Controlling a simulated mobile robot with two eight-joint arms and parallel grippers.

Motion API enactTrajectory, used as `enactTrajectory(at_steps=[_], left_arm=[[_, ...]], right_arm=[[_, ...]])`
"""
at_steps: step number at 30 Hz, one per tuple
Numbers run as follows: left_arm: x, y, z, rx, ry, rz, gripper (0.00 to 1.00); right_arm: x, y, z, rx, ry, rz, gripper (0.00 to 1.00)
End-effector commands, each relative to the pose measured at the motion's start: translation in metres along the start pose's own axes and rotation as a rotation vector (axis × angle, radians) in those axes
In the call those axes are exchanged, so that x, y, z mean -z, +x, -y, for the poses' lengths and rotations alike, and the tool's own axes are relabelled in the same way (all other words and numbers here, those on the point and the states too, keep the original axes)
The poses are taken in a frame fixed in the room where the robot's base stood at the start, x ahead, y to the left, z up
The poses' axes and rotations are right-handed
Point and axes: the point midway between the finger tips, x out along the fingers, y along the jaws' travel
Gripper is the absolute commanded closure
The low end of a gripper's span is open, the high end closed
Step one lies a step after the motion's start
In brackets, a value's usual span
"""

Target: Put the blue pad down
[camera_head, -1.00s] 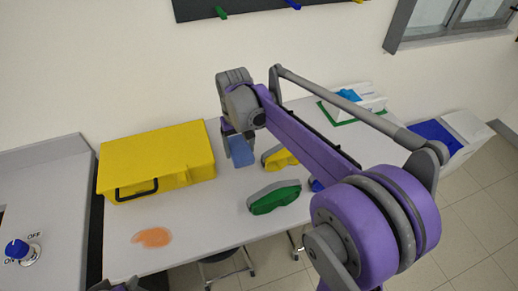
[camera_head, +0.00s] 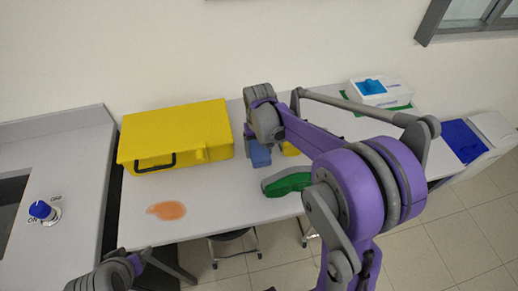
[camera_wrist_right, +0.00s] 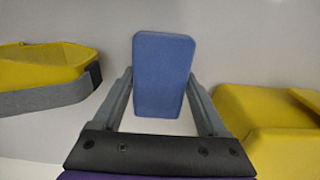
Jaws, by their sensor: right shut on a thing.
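The blue pad (camera_head: 260,155) is between the yellow box and the green-topped piece, over the white table, in the head view. My right gripper (camera_head: 259,143) is above it, pointing down, and is shut on the pad. The pad also shows upright between the two fingers in the right wrist view (camera_wrist_right: 164,75). I cannot tell whether its lower end touches the table. My left gripper is out of view; only part of the left arm shows at the bottom left.
A yellow box (camera_head: 175,135) stands just left of the pad. An orange patch (camera_head: 167,210) marks the front left of the table (camera_head: 225,205). A white box (camera_head: 380,92) stands back right.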

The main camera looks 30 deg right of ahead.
Motion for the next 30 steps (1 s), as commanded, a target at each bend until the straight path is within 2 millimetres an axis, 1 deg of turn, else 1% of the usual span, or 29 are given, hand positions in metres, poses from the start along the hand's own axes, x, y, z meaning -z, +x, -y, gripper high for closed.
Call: enactTrajectory(at_steps=[3, 4, 6, 8, 15, 19, 23, 30], left_arm=[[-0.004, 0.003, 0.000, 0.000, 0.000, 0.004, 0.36], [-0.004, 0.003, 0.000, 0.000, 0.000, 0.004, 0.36], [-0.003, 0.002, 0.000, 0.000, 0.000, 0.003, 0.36], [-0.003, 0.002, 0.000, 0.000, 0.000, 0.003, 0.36], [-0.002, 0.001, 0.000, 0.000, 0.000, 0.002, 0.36], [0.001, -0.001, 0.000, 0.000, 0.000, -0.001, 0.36], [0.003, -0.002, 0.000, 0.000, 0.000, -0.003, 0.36], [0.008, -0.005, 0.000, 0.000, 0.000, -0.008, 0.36]], right_arm=[[-0.001, 0.004, 0.000, 0.000, 0.000, 0.001, 0.85], [-0.001, 0.004, 0.000, 0.000, 0.000, 0.001, 0.23], [0.000, 0.004, 0.000, 0.000, 0.000, 0.000, 0.10], [0.000, 0.004, 0.000, 0.000, 0.000, 0.000, 0.00], [0.000, 0.002, 0.000, 0.000, 0.000, 0.000, 0.00], [0.000, -0.008, 0.000, 0.000, 0.000, -0.001, 0.00], [0.000, -0.031, 0.000, 0.000, 0.000, -0.001, 0.00], [0.000, -0.084, 0.000, 0.000, 0.000, -0.001, 0.00]])
